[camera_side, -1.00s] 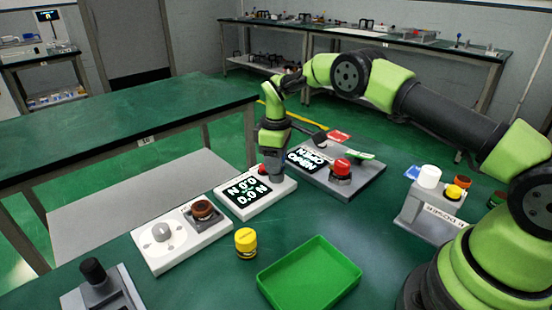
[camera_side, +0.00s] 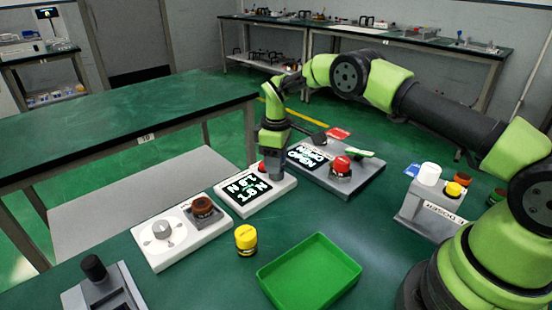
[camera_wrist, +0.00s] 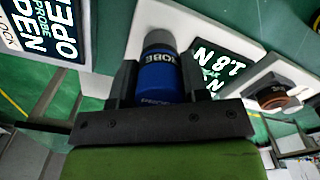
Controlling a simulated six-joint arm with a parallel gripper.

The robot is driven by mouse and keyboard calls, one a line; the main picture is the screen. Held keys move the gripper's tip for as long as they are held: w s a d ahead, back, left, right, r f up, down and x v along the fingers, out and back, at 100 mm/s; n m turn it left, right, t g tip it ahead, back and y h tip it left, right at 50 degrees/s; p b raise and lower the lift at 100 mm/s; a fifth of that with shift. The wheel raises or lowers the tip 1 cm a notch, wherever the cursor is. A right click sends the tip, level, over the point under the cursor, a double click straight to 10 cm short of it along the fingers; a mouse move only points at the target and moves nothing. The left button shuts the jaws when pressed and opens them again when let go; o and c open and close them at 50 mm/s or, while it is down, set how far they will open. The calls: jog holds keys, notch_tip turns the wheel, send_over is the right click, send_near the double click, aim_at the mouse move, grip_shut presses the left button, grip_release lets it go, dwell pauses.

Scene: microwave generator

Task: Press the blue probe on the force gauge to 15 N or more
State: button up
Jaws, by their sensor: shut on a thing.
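The force gauge (camera_side: 283,189) is a white block with a dark display, left of centre in the side view. In the wrist view its display (camera_wrist: 226,70) reads 1.8 N. My gripper (camera_side: 276,172) points down over the gauge's back part. In the wrist view my gripper (camera_wrist: 157,88) is shut on the blue probe (camera_wrist: 157,84), one finger on each side. The probe's grey tip (camera_wrist: 158,40) is against the white gauge; the exact contact spot is hidden. In the side view the probe is mostly hidden by the gripper. A red knob (camera_side: 262,167) shows beside the gripper.
A grey box (camera_side: 352,188) with a display and red button (camera_side: 341,165) stands right of the gauge. A white dial unit (camera_side: 180,250) is to the left. A yellow-capped item (camera_side: 246,239) and green tray (camera_side: 308,276) lie in front. A dispenser (camera_side: 428,208) is at right.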

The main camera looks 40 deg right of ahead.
jog(key=shift+f, duration=0.5)
dwell(1.2)
jog(key=shift+r, duration=3.6)
jog(key=shift+r, duration=0.1)
jog(key=shift+s+a+r, duration=0.1)
jog(key=shift+s+r, duration=0.1)
jog(key=shift+r, duration=0.1)
jog(key=s+a+r+m, duration=0.3)
jog(key=s+r+m, duration=0.3)
jog(key=s+r, duration=0.3)
jog(key=s, duration=0.4)
jog(key=shift+s+r, duration=0.2)
jog(key=shift+s, duration=0.05)
jog(key=shift+a, duration=0.1)
